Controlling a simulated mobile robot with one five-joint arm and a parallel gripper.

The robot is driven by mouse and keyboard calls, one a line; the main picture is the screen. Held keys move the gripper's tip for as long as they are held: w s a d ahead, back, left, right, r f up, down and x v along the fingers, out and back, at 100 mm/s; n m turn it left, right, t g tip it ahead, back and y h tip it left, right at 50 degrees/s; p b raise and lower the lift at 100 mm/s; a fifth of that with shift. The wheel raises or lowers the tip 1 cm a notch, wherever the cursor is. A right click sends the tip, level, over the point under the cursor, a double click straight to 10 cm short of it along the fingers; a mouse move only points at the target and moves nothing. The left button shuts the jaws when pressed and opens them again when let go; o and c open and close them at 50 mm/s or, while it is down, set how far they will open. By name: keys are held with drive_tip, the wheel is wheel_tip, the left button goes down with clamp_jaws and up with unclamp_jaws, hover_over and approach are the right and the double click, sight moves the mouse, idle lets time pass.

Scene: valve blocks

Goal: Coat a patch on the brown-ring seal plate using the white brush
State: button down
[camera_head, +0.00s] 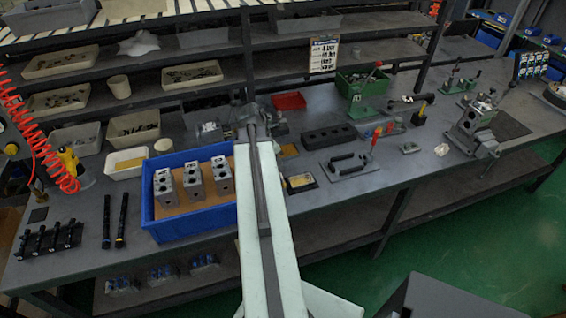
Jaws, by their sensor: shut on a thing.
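My pale arm reaches up the middle of the head view, and my dark gripper (252,122) is at its far end, over the back of the bench. It is small and partly hidden by the arm. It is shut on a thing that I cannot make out. I cannot pick out the white brush. I cannot identify the brown-ring seal plate for sure; a small dark-edged plate with a yellowish border (300,183) lies just right of my arm, and a brownish flat piece (289,150) lies behind it.
A blue bin (188,228) with three grey valve blocks stands left of my arm. Shelves with trays rise behind.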

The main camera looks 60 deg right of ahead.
drive_tip(key=shift+s+d, duration=3.15)
drive_tip(key=shift+d, duration=0.8)
drive_tip(key=w+a, duration=0.7)
wheel_tip(320, 180, up, 6)
drive_tip(key=p, duration=0.6)
